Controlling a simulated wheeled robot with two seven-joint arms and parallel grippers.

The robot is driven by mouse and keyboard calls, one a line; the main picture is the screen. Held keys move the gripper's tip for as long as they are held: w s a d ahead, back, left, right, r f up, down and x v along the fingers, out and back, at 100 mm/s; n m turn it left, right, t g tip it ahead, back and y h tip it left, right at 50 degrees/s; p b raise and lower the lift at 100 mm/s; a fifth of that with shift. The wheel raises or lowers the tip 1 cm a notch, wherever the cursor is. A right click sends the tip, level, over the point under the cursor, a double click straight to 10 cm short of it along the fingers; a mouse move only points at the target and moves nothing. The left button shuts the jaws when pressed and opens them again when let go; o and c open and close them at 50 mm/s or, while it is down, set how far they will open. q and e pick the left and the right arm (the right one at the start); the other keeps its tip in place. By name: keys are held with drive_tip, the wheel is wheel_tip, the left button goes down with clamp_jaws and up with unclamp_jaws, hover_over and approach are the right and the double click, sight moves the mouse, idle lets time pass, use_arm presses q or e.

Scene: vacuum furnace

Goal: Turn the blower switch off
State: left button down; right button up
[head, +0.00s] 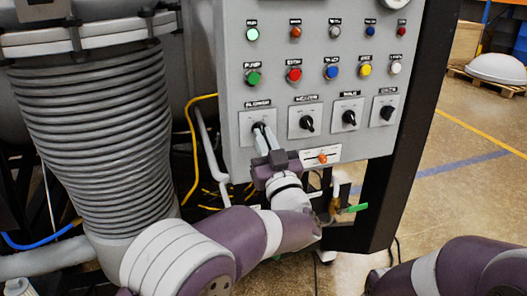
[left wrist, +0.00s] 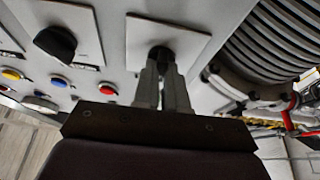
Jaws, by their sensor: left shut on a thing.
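The blower switch is the leftmost black rotary knob in the lower row of the grey control panel (head: 300,75). My left gripper (head: 262,130) is at this knob, its fingers pointing up at the panel. In the left wrist view, the two grey fingers of my left gripper (left wrist: 163,70) are shut on the black blower switch knob (left wrist: 160,53), which sits on a white square plate (left wrist: 190,40). The fingers hide most of the knob, so I cannot tell its exact angle. My right gripper is out of view; only part of my right arm shows at the lower right.
Three more black rotary switches (head: 348,117) sit to the right in the same row. Coloured buttons (head: 294,75) and lamps are above. A grey ribbed bellows (head: 95,130) stands close on the left.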

use_arm(q)
drive_tip(key=shift+d+n+g+y+b, duration=0.1)
drive_tip(key=shift+n+g+y+b, duration=0.6)
drive_tip(key=shift+n, duration=1.2)
drive_tip(key=shift+d+n+g+y+b, duration=0.1)
drive_tip(key=shift+n+g+y+b, duration=0.6)
drive_tip(key=shift+n, duration=1.2)
drive_tip(key=shift+n+y, duration=0.3)
drive_tip(key=shift+n, duration=0.1)
drive_tip(key=c, duration=1.2)
unclamp_jaws()
drive_tip(key=shift+w, duration=0.1)
